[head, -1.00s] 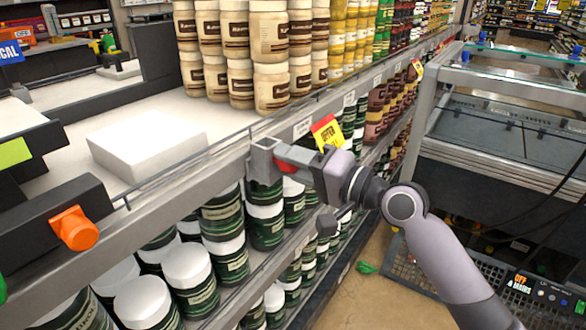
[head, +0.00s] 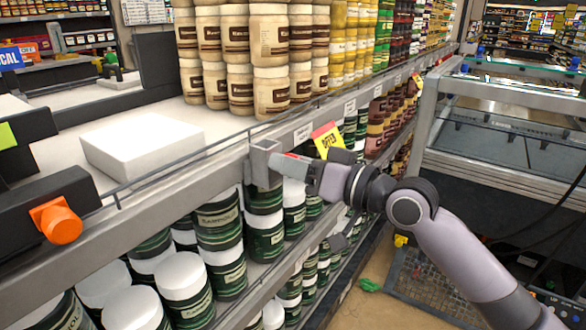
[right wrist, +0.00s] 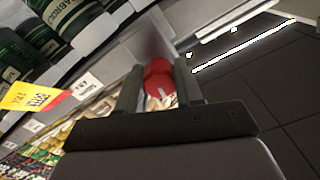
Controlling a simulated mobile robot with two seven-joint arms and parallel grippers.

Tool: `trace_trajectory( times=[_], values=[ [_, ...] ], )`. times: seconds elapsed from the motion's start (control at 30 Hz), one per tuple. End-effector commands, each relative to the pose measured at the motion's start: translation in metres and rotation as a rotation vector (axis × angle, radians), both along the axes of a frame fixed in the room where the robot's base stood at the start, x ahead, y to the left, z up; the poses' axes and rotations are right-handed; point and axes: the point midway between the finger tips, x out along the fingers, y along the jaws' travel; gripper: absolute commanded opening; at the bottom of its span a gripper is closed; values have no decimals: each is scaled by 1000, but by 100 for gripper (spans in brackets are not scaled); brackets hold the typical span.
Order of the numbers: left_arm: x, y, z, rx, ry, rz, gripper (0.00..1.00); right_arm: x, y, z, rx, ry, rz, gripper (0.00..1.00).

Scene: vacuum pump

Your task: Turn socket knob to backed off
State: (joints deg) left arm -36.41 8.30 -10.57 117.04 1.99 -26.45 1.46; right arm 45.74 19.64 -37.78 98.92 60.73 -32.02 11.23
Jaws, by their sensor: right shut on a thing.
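The socket knob (right wrist: 157,76) is red and round with a white mark on its face. It sits between the two fingers of my right gripper (right wrist: 159,84) in the right wrist view, and the gripper is shut on it. In the head view my right gripper (head: 292,165) reaches from the right to a grey bracket (head: 261,163) on the shelf's front rail. There only a small red bit of the knob shows; the fingers hide the rest. My left gripper is not in view.
A yellow and red offer tag (head: 326,138) stands close behind my right gripper. Green jars (head: 219,219) fill the shelf below, and cream-labelled jars (head: 271,85) stand above. A dark block with an orange knob (head: 56,220) is at the left. The aisle floor (head: 362,283) shows below my right arm.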

Motion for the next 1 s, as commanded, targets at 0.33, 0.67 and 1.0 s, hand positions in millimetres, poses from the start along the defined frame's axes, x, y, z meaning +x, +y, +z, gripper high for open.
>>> trace_trajectory(
  times=[0.33,0.67,1.0],
  values=[
    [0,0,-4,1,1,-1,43,0,0,-1,-49,-64,1,5],
    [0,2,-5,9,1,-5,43,0,0,0,-50,-66,1,5],
    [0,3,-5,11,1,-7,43,0,0,0,-49,-66,0,61]
  ],
)
